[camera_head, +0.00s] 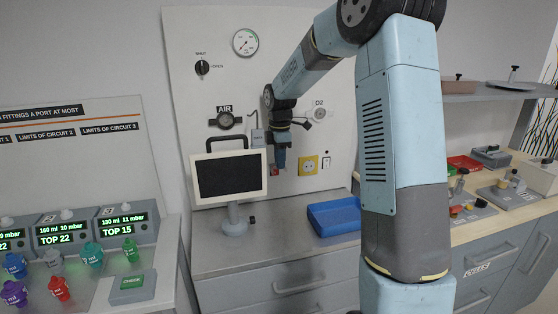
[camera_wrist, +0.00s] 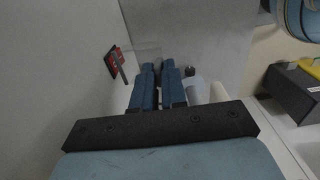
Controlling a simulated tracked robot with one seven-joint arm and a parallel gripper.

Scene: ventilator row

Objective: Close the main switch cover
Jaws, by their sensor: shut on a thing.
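The main switch (camera_wrist: 115,62) is a red plate with a dark handle on the wall panel. In the head view its red part (camera_head: 275,172) shows just below and beside my gripper. The main switch cover (camera_wrist: 143,50) looks like a faint clear pane standing out from the switch toward my fingertips; its outline is hard to see. My gripper (camera_wrist: 158,66) has its two blue fingers close together, shut on the cover's outer part. In the head view my gripper (camera_head: 280,158) points down close to the panel, and the cover cannot be made out there.
A monitor (camera_head: 229,176) on a stand is left of my gripper on the counter. A blue tray (camera_head: 334,217) lies to the right. A yellow socket (camera_head: 308,166) and a light switch (camera_head: 326,160) are on the panel. An AIR valve (camera_head: 226,120) and O2 valve (camera_head: 319,114) are above.

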